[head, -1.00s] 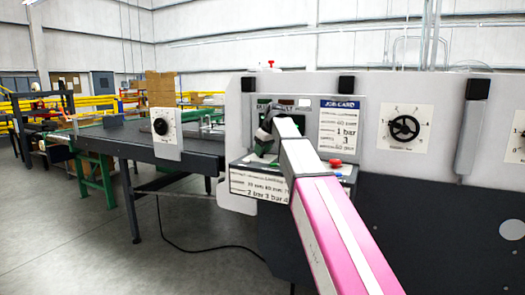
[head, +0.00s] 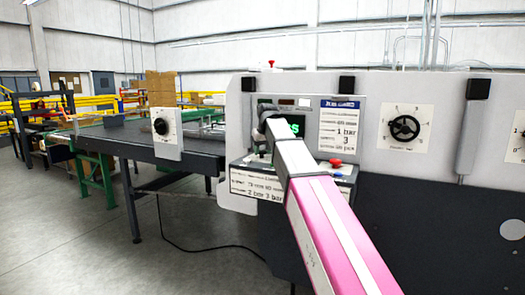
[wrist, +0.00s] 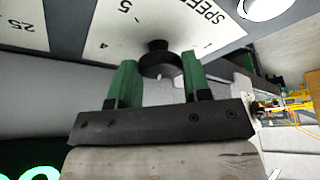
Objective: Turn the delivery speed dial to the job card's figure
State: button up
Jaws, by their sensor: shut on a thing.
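The speed dial (wrist: 158,68) is a black knob on a white plate (wrist: 118,35) lettered "SPEE…", with figures such as 4 and 5 in the wrist view. My gripper (wrist: 159,62) has its green fingers on both sides of the knob and is shut on it. The knob's pointer and exact setting are not readable. In the head view the knob and fingers are hidden behind my arm. The job card (head: 339,125), with a blue header, is on the panel to the right of my arm; "1 bar" and "3" are readable, other lines are blurred.
Below are a red button (head: 336,162) and a sign (head: 257,184). Another dial (head: 160,126) stands at the table on the left.

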jog(key=m+h, duration=0.1)
jog(key=m, duration=0.2)
jog(key=m+h, duration=0.1)
jog(key=m, duration=0.1)
jog(key=shift+a+m, duration=0.2)
jog(key=shift+m, duration=0.2)
dwell(0.4)
jog(key=o, duration=0.9)
jog(key=shift+r, duration=0.1)
jog(key=v, duration=1)
jog(key=shift+s+a+r, duration=0.15)
jog(key=shift+s+r, duration=0.05)
jog(key=shift+r, duration=0.05)
